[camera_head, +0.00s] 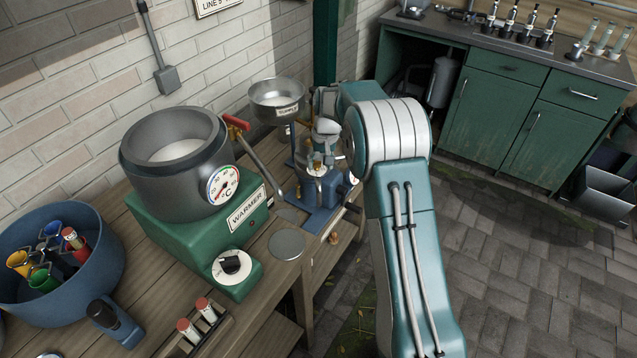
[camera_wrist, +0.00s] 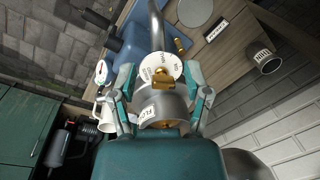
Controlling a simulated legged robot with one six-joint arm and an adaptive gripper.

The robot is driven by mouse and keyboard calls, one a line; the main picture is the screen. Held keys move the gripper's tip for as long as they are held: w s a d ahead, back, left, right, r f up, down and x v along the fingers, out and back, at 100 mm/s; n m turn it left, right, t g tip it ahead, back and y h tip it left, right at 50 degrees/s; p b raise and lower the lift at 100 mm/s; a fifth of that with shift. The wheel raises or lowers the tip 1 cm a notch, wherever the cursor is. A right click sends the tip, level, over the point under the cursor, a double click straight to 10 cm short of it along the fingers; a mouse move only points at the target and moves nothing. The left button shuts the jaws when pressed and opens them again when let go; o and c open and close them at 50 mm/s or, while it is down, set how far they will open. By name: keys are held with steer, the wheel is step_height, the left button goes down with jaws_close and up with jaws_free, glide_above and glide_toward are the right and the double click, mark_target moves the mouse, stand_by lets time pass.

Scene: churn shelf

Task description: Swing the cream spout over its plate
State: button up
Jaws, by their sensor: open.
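In the wrist view my gripper (camera_wrist: 162,92) is open, with one finger on each side of a brass fitting (camera_wrist: 165,82) and a white lettered disc (camera_wrist: 160,67) on a silver cylinder (camera_wrist: 165,106). I cannot tell whether the fingers touch them. A silver tube (camera_wrist: 155,25), which looks like a spout, runs from the disc toward the top of the picture. A pale round plate (camera_wrist: 194,12) lies to its right, beside a small label. In the head view, my gripper (camera_head: 322,160) is at the blue machine (camera_head: 324,188); the spout is not clear there.
The green warmer (camera_head: 190,238) with its pot (camera_head: 175,160) stands left of the machine. A supply bowl (camera_head: 277,100) is above and behind it. A grey disc (camera_head: 286,244) lies on the bench. A blue tub (camera_head: 55,265) is at far left.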

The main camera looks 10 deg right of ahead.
mark_target(319, 182)
steer(key=f, duration=0.8)
steer(key=shift+a+f, duration=0.25)
steer(key=shift+a, duration=0.1)
jaws_close()
